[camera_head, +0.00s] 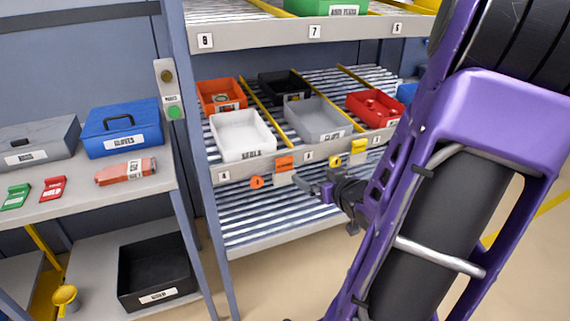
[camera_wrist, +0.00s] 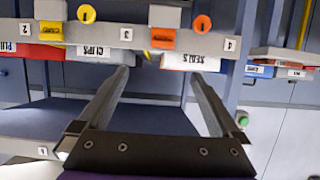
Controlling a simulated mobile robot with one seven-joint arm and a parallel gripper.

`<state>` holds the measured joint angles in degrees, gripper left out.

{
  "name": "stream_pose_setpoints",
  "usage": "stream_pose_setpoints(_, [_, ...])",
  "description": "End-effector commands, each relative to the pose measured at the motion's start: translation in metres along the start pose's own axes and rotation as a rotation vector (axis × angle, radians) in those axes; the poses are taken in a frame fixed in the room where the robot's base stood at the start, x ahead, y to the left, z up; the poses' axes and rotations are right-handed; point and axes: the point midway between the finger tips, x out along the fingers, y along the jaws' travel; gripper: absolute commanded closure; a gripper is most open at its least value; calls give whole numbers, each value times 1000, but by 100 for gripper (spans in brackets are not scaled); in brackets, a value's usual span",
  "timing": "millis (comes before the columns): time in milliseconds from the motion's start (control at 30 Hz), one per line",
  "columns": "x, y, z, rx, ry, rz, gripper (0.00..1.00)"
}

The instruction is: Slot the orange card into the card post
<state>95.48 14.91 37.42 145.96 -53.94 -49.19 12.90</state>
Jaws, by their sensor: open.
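The orange card (camera_head: 284,163) stands upright at the shelf's front edge, its lower part at the pale grey card post (camera_head: 283,179). The wrist view shows the scene upside down, with the orange card (camera_wrist: 163,39) against the post (camera_wrist: 165,16). How deep the card sits in the slot cannot be told. My gripper (camera_head: 314,188) is just in front and to the right of the post in the head view. In the wrist view my gripper (camera_wrist: 158,75) has its two fingers wide apart with nothing between them. The card is beyond the fingertips, apart from them.
A yellow card (camera_head: 359,146) stands in a similar post to the right. Orange (camera_head: 257,182) and yellow (camera_head: 335,161) round tags hang on the shelf edge. A white bin (camera_head: 242,152) and a grey bin (camera_head: 317,136) stand behind. A workbench (camera_head: 95,198) is at left.

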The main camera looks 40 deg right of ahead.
Motion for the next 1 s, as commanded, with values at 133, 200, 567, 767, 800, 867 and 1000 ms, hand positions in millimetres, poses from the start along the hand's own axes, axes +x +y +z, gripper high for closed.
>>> stream_pose_setpoints(133, [8,-1,-4,5,-1,-3,0])
stream_pose_setpoints(200, [12,-1,-3,6,-4,-3,0])
stream_pose_setpoints(567, [85,-2,5,0,-5,-1,0])
stream_pose_setpoints(767, [111,-1,4,0,-6,1,0])
stream_pose_setpoints(800, [113,-1,3,-1,-6,1,0])
stream_pose_setpoints(867, [116,-1,2,-2,-6,1,0])
stream_pose_setpoints(1000, [130,-4,5,0,-6,0,0])
